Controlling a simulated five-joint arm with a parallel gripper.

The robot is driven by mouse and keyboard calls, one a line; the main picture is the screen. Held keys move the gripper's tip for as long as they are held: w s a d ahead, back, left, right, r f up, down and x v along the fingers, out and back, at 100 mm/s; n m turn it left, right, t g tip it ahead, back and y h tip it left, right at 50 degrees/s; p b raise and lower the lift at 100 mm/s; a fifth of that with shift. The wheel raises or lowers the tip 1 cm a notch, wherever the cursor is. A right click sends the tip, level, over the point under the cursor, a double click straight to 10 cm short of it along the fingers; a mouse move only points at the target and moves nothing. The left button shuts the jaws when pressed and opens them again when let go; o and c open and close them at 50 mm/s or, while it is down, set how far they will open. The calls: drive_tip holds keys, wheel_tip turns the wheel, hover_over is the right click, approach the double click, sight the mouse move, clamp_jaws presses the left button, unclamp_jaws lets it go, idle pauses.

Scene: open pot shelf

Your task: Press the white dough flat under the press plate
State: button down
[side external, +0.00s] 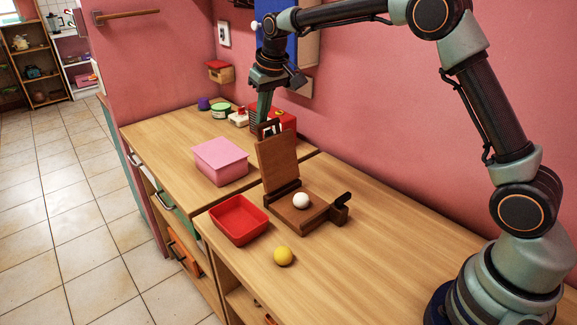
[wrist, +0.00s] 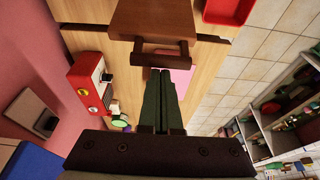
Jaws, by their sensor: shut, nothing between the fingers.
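The white dough (side external: 301,201) is a small ball on the brown wooden base (side external: 308,216) of the press. The press plate (side external: 278,162) stands raised, nearly upright, behind and left of the dough and apart from it. A dark handle sits at the plate's top edge. My gripper (side external: 265,104) is shut and empty, pointing down at the top of the plate, on its far side. In the wrist view, the shut fingers (wrist: 165,80) reach toward the handle (wrist: 160,52) of the plate (wrist: 155,18). I cannot tell whether they touch it. The dough is hidden in the wrist view.
A red tray (side external: 239,220) and a yellow ball (side external: 283,256) lie in front of the press. A pink box (side external: 220,161) stands to the left. A red box (side external: 284,122) and small items are behind, near the pink wall. The counter to the right is clear.

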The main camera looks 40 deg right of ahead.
drive_tip(key=shift+s+r, duration=0.1)
drive_tip(key=shift+s, duration=0.05)
drive_tip(key=shift+s+r, duration=0.15)
drive_tip(key=shift+s, duration=0.45)
drive_tip(key=shift+s+r, duration=0.15)
drive_tip(key=shift+s, duration=0.45)
drive_tip(key=s+f, duration=0.5)
drive_tip(key=s, duration=0.5)
drive_tip(key=s+f+t, duration=0.1)
drive_tip(key=s+f, duration=0.4)
drive_tip(key=s, duration=0.5)
drive_tip(key=shift+s+f, duration=0.2)
drive_tip(key=shift+s, duration=0.1)
drive_tip(key=shift+t, duration=0.3)
